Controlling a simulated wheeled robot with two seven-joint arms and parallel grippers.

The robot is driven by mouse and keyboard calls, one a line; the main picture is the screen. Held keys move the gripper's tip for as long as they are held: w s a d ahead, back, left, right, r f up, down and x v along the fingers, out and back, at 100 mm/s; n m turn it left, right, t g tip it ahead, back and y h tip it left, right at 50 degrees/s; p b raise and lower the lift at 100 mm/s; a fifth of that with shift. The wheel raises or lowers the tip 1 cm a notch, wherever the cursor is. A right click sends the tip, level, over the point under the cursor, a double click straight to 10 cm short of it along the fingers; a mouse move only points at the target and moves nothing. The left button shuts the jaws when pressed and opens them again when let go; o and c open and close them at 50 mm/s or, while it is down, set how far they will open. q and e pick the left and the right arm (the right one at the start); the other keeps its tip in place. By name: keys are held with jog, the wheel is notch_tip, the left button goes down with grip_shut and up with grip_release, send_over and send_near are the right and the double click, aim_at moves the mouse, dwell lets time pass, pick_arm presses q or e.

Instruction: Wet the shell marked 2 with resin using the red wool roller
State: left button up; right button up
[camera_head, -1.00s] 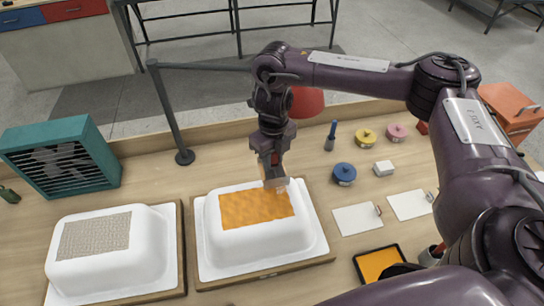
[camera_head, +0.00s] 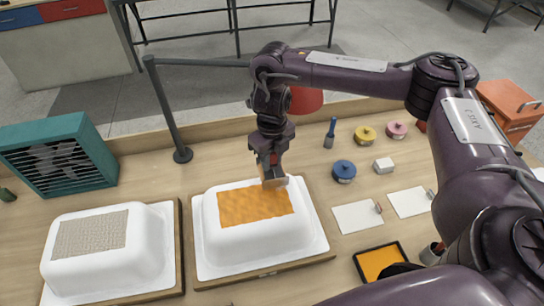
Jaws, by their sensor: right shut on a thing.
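Two white bathtub shells lie upside down on wooden boards. The right shell (camera_head: 262,240) has an orange, wet-looking patch (camera_head: 255,205) on top. The left shell (camera_head: 105,265) has a dry grey fibre patch (camera_head: 90,235). A small label shows on the right board's front edge, but its marking is too small to read. My right gripper (camera_head: 270,171) is shut on the roller (camera_head: 274,183), of which only a small part shows, at the back right corner of the orange patch. I cannot tell whether the roller touches it. My left gripper is out of view.
An orange resin tray (camera_head: 380,262) lies front right of the shells. Two white sheets (camera_head: 358,217), a blue round container (camera_head: 344,171) and a yellow one (camera_head: 365,134) lie to the right. A teal fan box (camera_head: 60,155) and a dark lamp post (camera_head: 165,110) stand behind.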

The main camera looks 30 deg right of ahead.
jog(key=shift+f+b, duration=0.85)
jog(key=shift+f, duration=0.45)
dwell(0.9)
jog(key=shift+s+d+p, duration=0.1)
jog(key=shift+s+d, duration=0.1)
jog(key=shift+d, duration=0.45)
jog(key=shift+s+d+p, duration=0.1)
jog(key=shift+s+d, duration=0.1)
jog(key=shift+d, duration=0.5)
jog(key=shift+s+d+p, duration=0.1)
jog(key=shift+s+d, duration=0.1)
jog(key=shift+d, duration=0.45)
notch_tip(320, 180, up, 6)
jog(key=p, duration=0.6)
jog(key=shift+p, duration=0.3)
